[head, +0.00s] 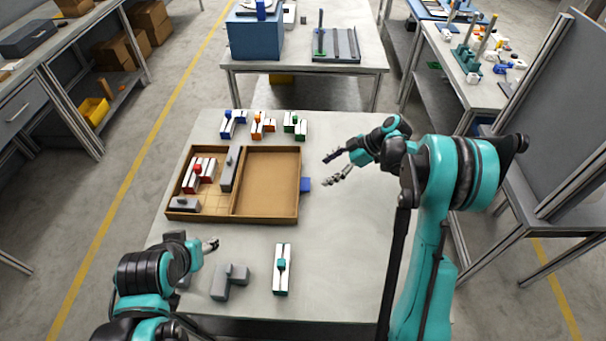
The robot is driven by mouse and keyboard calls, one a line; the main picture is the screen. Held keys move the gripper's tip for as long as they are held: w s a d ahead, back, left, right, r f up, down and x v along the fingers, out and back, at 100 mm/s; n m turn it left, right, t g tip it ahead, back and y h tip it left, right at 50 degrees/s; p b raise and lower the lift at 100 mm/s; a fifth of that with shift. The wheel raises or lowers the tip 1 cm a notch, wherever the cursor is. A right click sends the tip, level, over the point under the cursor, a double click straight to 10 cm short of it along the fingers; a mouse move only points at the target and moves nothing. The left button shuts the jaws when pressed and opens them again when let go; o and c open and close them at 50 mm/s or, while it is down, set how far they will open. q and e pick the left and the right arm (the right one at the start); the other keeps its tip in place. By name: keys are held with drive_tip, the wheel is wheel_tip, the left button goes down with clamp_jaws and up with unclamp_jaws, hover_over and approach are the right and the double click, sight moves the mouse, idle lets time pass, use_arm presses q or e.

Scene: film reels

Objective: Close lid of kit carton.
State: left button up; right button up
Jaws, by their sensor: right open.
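The kit carton (168,208) is a shallow brown box on the pale table, with its lid (268,182) folded open flat on the right side. A blue tab (306,184) sticks out from the lid's right edge. The carton's left half holds white-and-red blocks (198,172) and grey pieces (230,165). My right gripper (328,170) is open and empty, just right of the lid and near the blue tab, apart from it. My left gripper (213,244) is in front of the carton's near edge, small and partly hidden; its jaw state is unclear.
Blocks with blue, orange and green parts (262,124) stand behind the carton. A grey L-shaped piece (229,281) and a white block with a teal part (283,268) lie in front. The table's right side is clear. Another table (300,66) stands beyond.

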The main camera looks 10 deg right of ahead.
sight(305, 183)
drive_tip(key=shift+w+a+f, duration=0.1)
drive_tip(key=shift+w+f, duration=0.15)
drive_tip(key=shift+f, duration=0.25)
drive_tip(key=b+x, duration=0.2)
drive_tip(key=x, duration=0.5)
drive_tip(key=shift+a, duration=0.2)
clamp_jaws()
drive_tip(key=shift+r, duration=0.1)
